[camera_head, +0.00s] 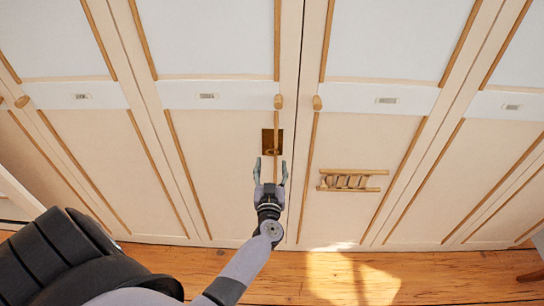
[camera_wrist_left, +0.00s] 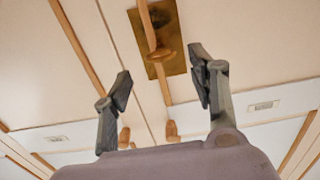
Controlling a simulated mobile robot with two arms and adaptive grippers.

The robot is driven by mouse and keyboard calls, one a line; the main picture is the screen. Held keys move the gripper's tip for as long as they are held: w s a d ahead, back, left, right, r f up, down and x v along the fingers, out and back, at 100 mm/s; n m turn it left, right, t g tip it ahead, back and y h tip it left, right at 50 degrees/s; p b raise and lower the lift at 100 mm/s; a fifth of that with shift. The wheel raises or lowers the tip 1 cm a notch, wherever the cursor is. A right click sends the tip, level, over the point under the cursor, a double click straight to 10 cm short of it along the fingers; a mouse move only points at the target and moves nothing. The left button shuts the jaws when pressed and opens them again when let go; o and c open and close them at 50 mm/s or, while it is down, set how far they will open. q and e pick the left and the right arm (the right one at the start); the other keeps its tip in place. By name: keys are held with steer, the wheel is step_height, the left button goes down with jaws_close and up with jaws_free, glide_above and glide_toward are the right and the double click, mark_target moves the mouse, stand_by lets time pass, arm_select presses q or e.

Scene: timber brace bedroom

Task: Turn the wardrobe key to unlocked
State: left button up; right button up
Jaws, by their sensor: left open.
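The wardrobe (camera_head: 225,155) fills the head view with pale panelled doors. A dark brass lock plate (camera_head: 272,134) sits on the door left of the central seam, and it also shows in the left wrist view (camera_wrist_left: 172,18). A small brass-coloured key (camera_head: 271,152) stands out from its lower part; its rounded head (camera_wrist_left: 160,54) shows in the left wrist view. My left gripper (camera_head: 270,165) is open just below the key, its fingers (camera_wrist_left: 160,72) spread to either side and apart from it. I cannot tell the key's exact turn. My right gripper is not in view.
Wooden knobs (camera_head: 278,102) (camera_head: 317,103) flank the central seam above the lock. A small wooden rack-like piece (camera_head: 350,181) is on the door to the right. The wooden floor (camera_head: 420,275) is clear in front of the wardrobe.

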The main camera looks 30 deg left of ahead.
mark_target(272, 151)
arm_select(q)
steer(key=b+x, duration=0.2)
steer(key=x, duration=0.4)
steer(key=shift+f, duration=0.15)
steer(key=shift+w+a, duration=0.2)
steer(key=shift+w, duration=0.2)
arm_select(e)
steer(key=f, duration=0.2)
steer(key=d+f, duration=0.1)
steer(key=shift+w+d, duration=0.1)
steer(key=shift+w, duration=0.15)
arm_select(q)
steer(key=shift+c, duration=0.5)
steer(key=c, duration=0.9)
jaws_close()
